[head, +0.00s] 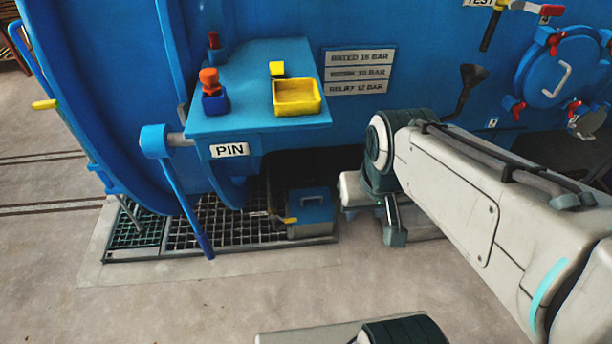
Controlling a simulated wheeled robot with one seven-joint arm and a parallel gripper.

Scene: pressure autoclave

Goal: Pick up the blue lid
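A blue lid (310,203) with a small grey handle lies flat on a low grey box at the floor grating, under the blue shelf in the middle of the head view. A yellow lever shows at its left edge. My arm comes in from the right and bends down at its elbow, right of the lid. The far end of my arm is partly hidden behind the elbow. A dark end part (395,225) hangs there, apart from the lid. I cannot make out two fingertips or whether they hold anything.
The blue shelf (240,120) overhangs the lid and carries a yellow tray (297,97) and a red-topped knob (209,80). A blue lever (188,210) slants down at the left. A round blue hatch (562,68) is at the right.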

